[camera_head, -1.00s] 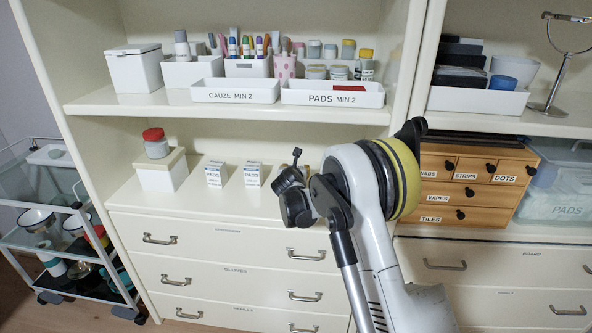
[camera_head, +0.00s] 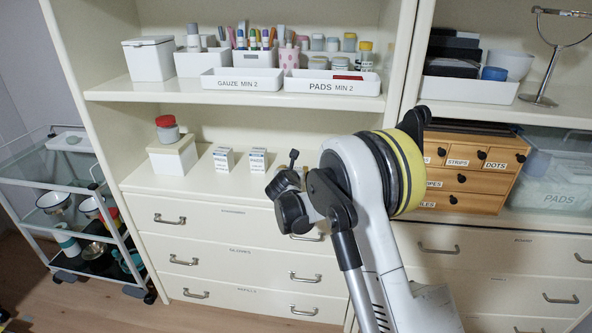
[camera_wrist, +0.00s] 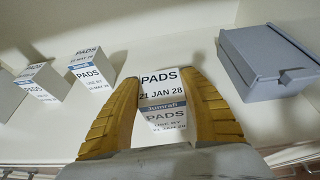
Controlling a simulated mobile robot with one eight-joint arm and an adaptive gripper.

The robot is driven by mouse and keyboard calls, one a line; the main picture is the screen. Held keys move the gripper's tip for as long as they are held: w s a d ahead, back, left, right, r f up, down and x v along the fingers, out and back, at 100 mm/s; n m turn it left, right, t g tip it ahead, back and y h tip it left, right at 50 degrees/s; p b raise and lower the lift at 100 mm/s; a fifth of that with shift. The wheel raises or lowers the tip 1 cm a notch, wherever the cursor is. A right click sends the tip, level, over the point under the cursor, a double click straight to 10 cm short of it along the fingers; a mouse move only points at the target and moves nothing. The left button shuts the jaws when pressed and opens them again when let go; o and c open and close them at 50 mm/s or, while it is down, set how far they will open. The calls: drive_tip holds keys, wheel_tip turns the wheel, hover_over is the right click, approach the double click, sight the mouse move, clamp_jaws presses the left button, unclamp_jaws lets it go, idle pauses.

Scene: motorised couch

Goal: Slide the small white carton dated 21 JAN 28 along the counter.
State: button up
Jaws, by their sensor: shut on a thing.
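In the wrist view, the small white carton (camera_wrist: 164,95) reads PADS and 21 JAN 28, with a blue band across its face. My gripper (camera_wrist: 163,110) has one yellow finger against each side of it and is shut on it. Its foot is partly hidden, so I cannot tell whether it touches the counter. Two similar cartons stand to its left, a near one (camera_wrist: 92,69) and a farther one (camera_wrist: 42,84). In the head view, two white cartons (camera_head: 223,160) (camera_head: 257,161) stand on the counter (camera_head: 200,184).
A grey lidded box (camera_wrist: 268,62) stands right of the held carton in the wrist view. In the head view, a white box (camera_head: 173,156) with a red-lidded jar (camera_head: 167,130) stands left of the cartons. The upper shelf (camera_head: 130,92) overhangs the counter. A glass trolley (camera_head: 75,172) stands far left.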

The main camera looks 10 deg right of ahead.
drive_tip(key=shift+s, duration=0.1)
drive_tip(key=o, duration=1.2)
drive_tip(key=v, duration=1.2)
